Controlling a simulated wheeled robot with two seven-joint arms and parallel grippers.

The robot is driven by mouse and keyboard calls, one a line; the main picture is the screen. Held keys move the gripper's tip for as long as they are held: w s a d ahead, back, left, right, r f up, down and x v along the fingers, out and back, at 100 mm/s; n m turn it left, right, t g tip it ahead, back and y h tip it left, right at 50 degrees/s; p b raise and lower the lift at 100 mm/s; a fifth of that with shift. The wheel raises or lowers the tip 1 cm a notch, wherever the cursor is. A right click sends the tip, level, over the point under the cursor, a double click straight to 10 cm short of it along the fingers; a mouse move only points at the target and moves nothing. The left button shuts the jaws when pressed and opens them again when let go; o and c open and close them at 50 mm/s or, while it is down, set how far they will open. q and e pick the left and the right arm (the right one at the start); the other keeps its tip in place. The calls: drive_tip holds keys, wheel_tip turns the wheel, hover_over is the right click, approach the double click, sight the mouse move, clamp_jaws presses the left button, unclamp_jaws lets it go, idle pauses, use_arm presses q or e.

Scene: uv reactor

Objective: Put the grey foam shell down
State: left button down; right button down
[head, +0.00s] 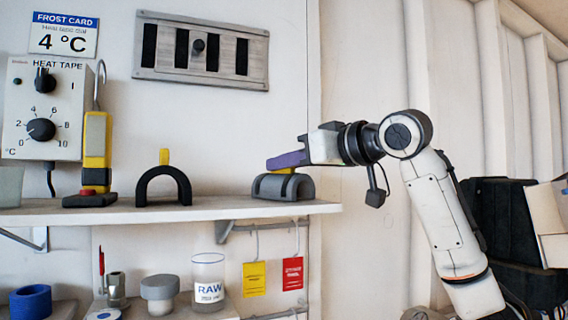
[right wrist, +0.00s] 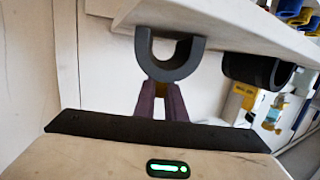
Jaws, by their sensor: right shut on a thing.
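The grey foam shell (head: 284,188) is a half-round arch with a yellow tab on top, at the right end of the wall shelf (head: 228,209). My right gripper (head: 287,161), with purple fingers, comes from the right and is shut on the tab. The shell's open side faces down, and its lower edges are at the shelf surface; whether they bear on it I cannot tell. In the right wrist view the shell (right wrist: 168,67) lies beyond the fingertips (right wrist: 162,92), its arch against the shelf board. My left gripper is not in view.
A black foam shell (head: 163,187) with a yellow tab stands left of the grey one, with clear shelf between. Red (head: 292,273) and yellow tags (head: 254,278) hang under the shelf.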

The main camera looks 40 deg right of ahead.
drive_tip(key=c, duration=1.9)
unclamp_jaws()
drive_tip(key=shift+f, duration=0.1)
drive_tip(key=shift+o, duration=0.4)
drive_tip(key=shift+s+d, duration=0.1)
drive_tip(key=shift+s, duration=0.1)
drive_tip(key=b+v, duration=0.2)
drive_tip(key=v, duration=0.9)
drive_tip(key=shift+s, duration=0.3)
